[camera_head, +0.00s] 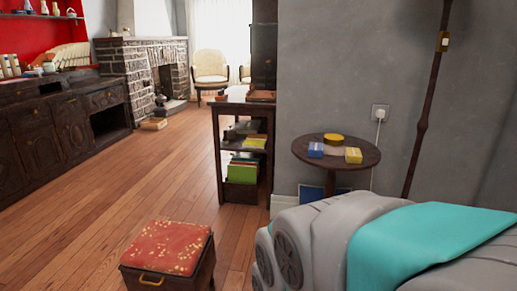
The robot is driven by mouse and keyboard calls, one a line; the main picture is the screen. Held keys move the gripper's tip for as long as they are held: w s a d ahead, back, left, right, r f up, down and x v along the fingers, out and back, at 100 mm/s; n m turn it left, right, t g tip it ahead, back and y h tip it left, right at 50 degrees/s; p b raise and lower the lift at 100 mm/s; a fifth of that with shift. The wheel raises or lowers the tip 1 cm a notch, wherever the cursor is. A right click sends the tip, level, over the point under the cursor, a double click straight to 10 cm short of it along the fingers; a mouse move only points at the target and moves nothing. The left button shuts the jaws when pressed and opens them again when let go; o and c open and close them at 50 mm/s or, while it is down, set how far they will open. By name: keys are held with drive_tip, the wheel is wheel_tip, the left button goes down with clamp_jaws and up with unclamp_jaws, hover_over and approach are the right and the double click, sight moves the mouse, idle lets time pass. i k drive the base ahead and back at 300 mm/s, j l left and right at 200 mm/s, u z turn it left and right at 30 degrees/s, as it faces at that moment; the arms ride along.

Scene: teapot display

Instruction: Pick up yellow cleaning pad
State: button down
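A small round dark wooden table (304,152) stands against the grey wall, right of centre. A yellow, block-shaped item (353,156), which looks like the yellow cleaning pad, lies near the right front of its top. A similar blue block (316,150) lies to its left, with a pale item between them. A round, flat yellow-orange item (333,137) sits behind them near the wall. My gripper is not in view.
A grey upholstered piece (315,238) with a teal cloth (430,240) fills the lower right, in front of the round table. A red-topped stool (168,247) stands at the front. A dark shelf (225,152) stands left of the table. Wooden floor is clear at left.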

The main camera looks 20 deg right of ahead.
sight(353, 155)
drive_tip(key=z, duration=1.25)
